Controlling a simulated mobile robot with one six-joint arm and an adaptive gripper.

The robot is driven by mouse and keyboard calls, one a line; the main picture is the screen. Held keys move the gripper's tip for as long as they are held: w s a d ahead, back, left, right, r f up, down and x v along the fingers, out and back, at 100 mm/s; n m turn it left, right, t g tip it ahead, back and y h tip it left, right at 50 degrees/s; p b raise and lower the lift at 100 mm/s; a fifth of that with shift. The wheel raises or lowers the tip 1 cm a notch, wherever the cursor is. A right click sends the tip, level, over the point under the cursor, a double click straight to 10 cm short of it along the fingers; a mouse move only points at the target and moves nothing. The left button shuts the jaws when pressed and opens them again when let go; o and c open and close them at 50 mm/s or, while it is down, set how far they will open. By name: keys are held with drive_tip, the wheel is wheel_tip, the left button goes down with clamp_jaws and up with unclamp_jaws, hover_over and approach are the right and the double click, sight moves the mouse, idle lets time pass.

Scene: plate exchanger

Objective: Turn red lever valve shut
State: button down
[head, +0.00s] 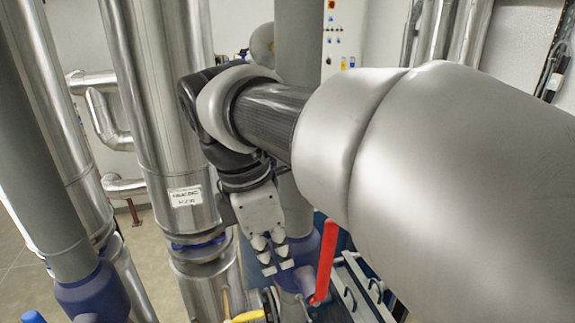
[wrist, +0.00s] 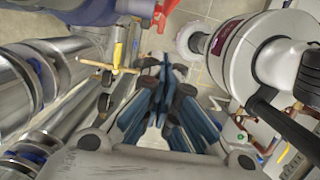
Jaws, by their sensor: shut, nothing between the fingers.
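The red lever (head: 326,262) stands nearly upright in the head view, just right of my gripper (head: 277,268); its lower end reaches a valve body by the blue-painted pipe. My gripper points down, its fingers close together with nothing between them. A gap shows between the fingers and the lever in the picture; the depth between them is hard to judge. In the wrist view my gripper (wrist: 166,66) fills the middle, and a red piece (wrist: 160,14), likely the lever, shows at the top edge, beyond the fingertips and partly cut off.
A yellow handle (head: 248,316) sits low, left of the lever; it also shows in the wrist view (wrist: 116,56). Thick metal-clad pipes (head: 160,110) stand close on the left. A control panel (head: 342,35) is at the back. Open floor (head: 150,245) shows at the left.

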sight(323, 269)
drive_tip(key=d, duration=0.1)
drive_tip(key=d+f, duration=0.1)
drive_tip(key=d, duration=0.1)
drive_tip(key=w+d+f, duration=0.1)
drive_tip(key=shift+w+d+f+p, duration=0.1)
drive_tip(key=shift+d+p, duration=0.05)
drive_tip(key=shift+p, duration=0.2)
drive_tip(key=shift+d, duration=0.15)
drive_tip(key=shift+w+d+y, duration=0.15)
drive_tip(key=shift+d+y, duration=0.2)
drive_tip(key=shift+y, duration=0.15)
drive_tip(key=shift+r, duration=0.2)
